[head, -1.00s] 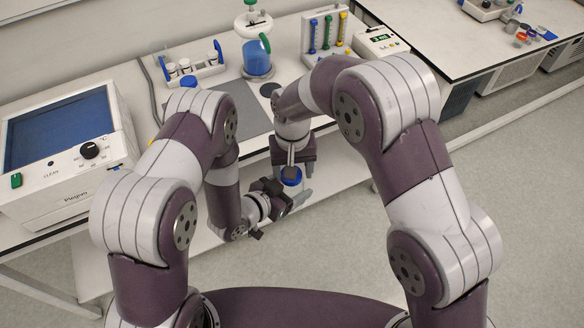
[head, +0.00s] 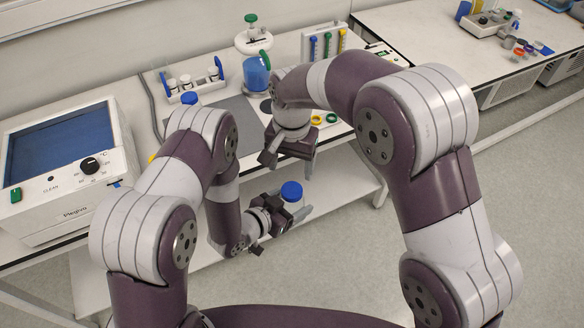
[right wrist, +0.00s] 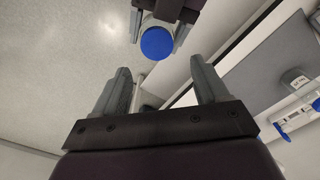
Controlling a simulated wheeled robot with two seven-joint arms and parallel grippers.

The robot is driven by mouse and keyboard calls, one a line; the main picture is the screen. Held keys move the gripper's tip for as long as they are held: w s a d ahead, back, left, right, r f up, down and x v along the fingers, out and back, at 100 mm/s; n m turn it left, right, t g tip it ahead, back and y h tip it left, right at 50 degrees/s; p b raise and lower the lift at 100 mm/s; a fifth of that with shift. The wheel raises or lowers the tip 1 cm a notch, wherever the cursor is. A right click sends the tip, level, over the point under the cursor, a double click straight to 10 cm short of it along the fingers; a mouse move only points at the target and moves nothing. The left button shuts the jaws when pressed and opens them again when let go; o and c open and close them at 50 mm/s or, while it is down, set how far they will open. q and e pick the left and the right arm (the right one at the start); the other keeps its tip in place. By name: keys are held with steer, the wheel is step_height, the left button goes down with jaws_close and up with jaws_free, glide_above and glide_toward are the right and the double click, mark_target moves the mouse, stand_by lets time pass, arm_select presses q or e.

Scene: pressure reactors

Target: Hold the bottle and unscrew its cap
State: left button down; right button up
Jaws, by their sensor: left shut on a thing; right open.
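My left gripper (head: 283,214) is shut on a white bottle (head: 292,206) with a blue cap (head: 291,190), held upright in front of the bench. The cap sits on top of the bottle. My right gripper (head: 289,163) is open and empty, above and apart from the cap, on its bench side in the head view. In the right wrist view the blue cap (right wrist: 157,43) shows beyond the open fingers (right wrist: 163,86), nearer the left one. Part of my left gripper shows at the top edge there. The bottle body is mostly hidden below the cap.
A boxy device (head: 65,150) stands left. A lower shelf (head: 335,180) runs under the bench.

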mark_target(292, 190)
steer(key=m, duration=0.3)
steer(key=shift+s+d+r+m, duration=0.1)
steer(key=shift+s+r+m, duration=0.1)
steer(key=shift+m, duration=0.2)
steer(key=shift+f+m, duration=0.4)
step_height(292, 190, down, 7)
steer(key=shift+f, duration=0.15)
steer(key=c, duration=1.1)
steer(key=n, duration=0.3)
steer(key=shift+n, duration=0.4)
steer(key=n, duration=0.6)
